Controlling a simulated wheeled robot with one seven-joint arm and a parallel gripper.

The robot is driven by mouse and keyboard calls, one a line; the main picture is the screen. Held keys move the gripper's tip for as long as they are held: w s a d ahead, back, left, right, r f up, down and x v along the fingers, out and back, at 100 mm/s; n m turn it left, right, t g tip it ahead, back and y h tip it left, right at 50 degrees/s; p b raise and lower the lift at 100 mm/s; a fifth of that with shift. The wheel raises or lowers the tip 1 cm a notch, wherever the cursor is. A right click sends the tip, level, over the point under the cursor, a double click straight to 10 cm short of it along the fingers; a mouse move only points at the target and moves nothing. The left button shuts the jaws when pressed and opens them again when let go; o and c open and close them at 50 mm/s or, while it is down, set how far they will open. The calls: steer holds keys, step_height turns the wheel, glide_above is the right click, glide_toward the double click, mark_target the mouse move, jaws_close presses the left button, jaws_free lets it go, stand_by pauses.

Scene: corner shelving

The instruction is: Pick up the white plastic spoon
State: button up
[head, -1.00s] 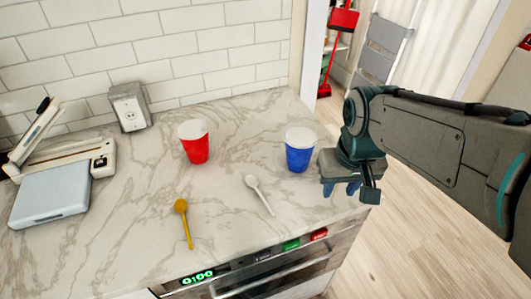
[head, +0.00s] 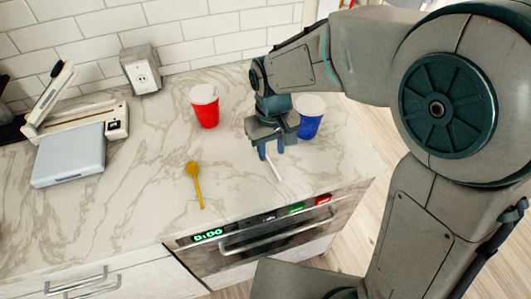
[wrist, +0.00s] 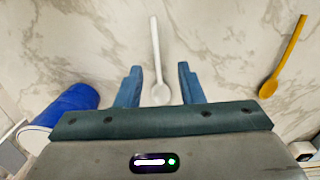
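The white plastic spoon (head: 275,169) lies on the marble counter (head: 140,200). In the head view my gripper (head: 271,151) is over its bowl end and hides that part, while the handle shows. In the wrist view the spoon (wrist: 156,60) lies lengthwise, with its bowl between the two blue fingertips (wrist: 158,84) and its handle pointing away. The fingers are apart, with gaps on both sides of the bowl. My gripper is open and empty. I cannot tell its exact height above the counter.
A yellow spoon (head: 196,185) lies to the left. A red cup (head: 206,112) stands behind. A blue cup (head: 309,122) stands close to the right of my gripper. A sealer-like appliance (head: 80,135) is at the far left. The counter's front edge is near, above an oven (head: 270,235).

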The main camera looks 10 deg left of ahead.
mark_target(273, 165)
steer(key=shift+w+d+f+p, duration=0.1)
steer(key=shift+f+p, duration=0.1)
steer(key=shift+f, duration=1.25)
steer(key=shift+d+f+p, duration=0.1)
steer(key=shift+f+p, duration=0.1)
steer(key=shift+f, duration=1.25)
jaws_close()
